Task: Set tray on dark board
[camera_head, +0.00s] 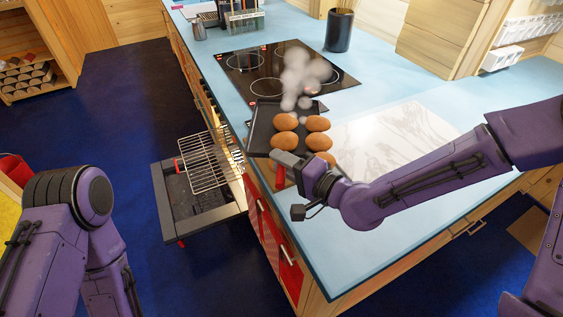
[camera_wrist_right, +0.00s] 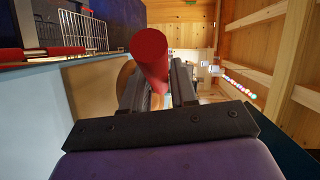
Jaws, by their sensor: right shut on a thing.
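A dark tray (camera_head: 262,130) holds several brown buns (camera_head: 284,122), with pale steam above. It is over the near-left counter edge. My right gripper (camera_head: 292,165) is at the tray's near side. The join between handle and tray is hidden. A dark flat edge (camera_head: 322,112) shows just behind the tray; I cannot tell if it is the dark board. My left arm shows at the left, but its gripper is out of view.
A black cooktop (camera_head: 270,75) lies behind the tray. A pale patterned slab (camera_head: 395,138) lies right of it on the blue counter (camera_head: 400,235). An open oven door with a wire rack (camera_head: 205,165) juts out at the left. A dark utensil pot (camera_head: 339,30) stands farther back.

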